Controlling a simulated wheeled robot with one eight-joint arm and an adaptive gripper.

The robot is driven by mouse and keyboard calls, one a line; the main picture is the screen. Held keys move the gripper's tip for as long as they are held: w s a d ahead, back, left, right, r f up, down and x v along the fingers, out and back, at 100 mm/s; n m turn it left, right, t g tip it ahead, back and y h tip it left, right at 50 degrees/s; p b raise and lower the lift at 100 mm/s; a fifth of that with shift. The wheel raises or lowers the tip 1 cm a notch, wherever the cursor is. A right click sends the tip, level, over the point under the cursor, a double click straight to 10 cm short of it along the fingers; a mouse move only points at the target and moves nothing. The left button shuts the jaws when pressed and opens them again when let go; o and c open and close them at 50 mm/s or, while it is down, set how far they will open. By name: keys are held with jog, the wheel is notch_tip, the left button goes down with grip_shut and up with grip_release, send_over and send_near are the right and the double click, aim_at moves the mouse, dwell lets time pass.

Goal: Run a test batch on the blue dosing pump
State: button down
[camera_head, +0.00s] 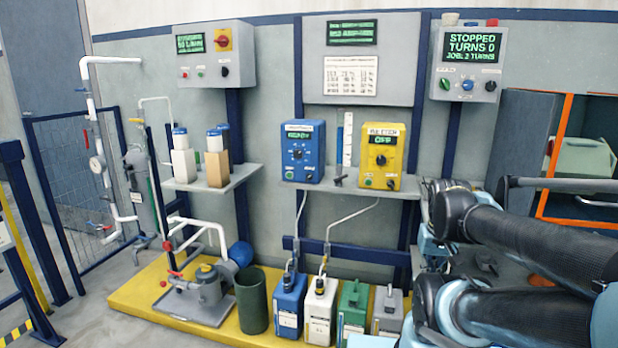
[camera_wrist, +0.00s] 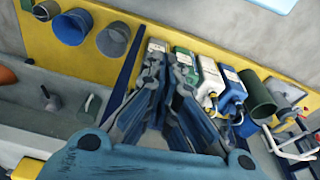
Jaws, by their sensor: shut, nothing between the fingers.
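The blue dosing pump (camera_head: 301,168) stands on a wall shelf, left of a yellow pump (camera_head: 381,157). It has a lit green display, too small to read surely, and a dark knob below it. A pale hose hangs from it towards the blue canister (camera_head: 289,308) on the floor platform; the canister also shows in the wrist view (camera_wrist: 233,93). My gripper (camera_wrist: 172,58) is shut and empty, with the canister row beyond its fingers in the wrist view. My fingers are not clearly visible in the head view. The blue pump is not in the wrist view.
White (camera_head: 319,312), green (camera_head: 353,312) and grey (camera_head: 387,315) canisters stand beside the blue one. A dark green bin (camera_head: 252,302) and grey pump unit (camera_head: 208,290) stand to their left. A graduated tube (camera_head: 348,138) rises between the pumps. A wall panel (camera_head: 469,62) reads STOPPED.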

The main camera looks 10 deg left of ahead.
jog(key=shift+d, duration=0.25)
jog(key=shift+s, duration=0.15)
